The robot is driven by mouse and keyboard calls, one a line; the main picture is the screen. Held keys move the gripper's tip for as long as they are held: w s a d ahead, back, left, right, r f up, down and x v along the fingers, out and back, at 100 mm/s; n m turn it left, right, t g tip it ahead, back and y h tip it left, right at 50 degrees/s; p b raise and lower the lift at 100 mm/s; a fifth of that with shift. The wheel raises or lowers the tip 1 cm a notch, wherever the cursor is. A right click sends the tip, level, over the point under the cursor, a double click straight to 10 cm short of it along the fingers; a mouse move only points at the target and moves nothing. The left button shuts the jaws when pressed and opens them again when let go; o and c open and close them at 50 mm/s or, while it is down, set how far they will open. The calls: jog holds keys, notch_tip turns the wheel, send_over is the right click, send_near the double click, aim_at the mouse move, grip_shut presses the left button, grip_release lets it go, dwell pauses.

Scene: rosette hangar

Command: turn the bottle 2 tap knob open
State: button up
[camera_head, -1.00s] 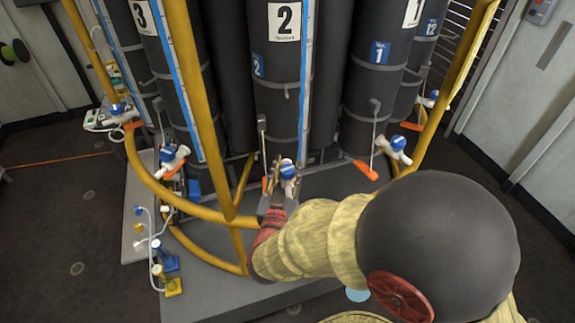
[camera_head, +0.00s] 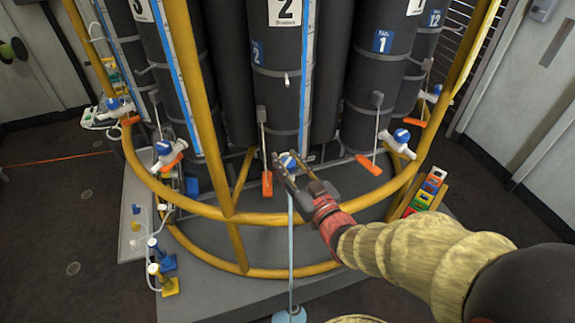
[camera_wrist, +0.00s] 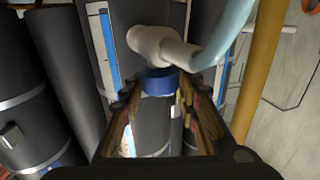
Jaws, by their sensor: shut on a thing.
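Bottle 2 (camera_head: 284,85) is a tall dark cylinder with a white "2" label and a small blue "2" plate, in the middle of the head view. Its tap has a blue knob (camera_head: 288,161) low in front. My gripper (camera_head: 297,168) reaches it from the lower right, with a finger on each side. In the wrist view the blue knob (camera_wrist: 160,82) sits between the fingertips, under the white tap body (camera_wrist: 160,47). My gripper is shut on the knob. The fingers partly hide it in the head view.
A yellow rail (camera_head: 195,208) curves around the bottles in front of the tap. A pale blue hose (camera_head: 291,250) hangs down to the floor. Other white taps with blue knobs stand left (camera_head: 165,150) and right (camera_head: 400,138). Orange-ended levers (camera_head: 267,184) hang close by.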

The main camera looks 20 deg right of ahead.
jog(key=n+g+y, duration=0.1)
jog(key=n+y, duration=0.2)
jog(key=y, duration=0.1)
jog(key=shift+d+y, duration=0.15)
jog(key=shift+y, duration=0.15)
jog(key=shift+r+n+g+y+p, duration=0.1)
jog(key=shift+n+g+y+p, duration=0.75)
jog(key=shift+n+g+y, duration=0.9)
jog(key=shift+y, duration=0.55)
jog(key=o, duration=1.2)
jog(key=v, duration=1.1)
jog(key=shift+s+d, duration=0.15)
jog(key=shift+s, duration=0.15)
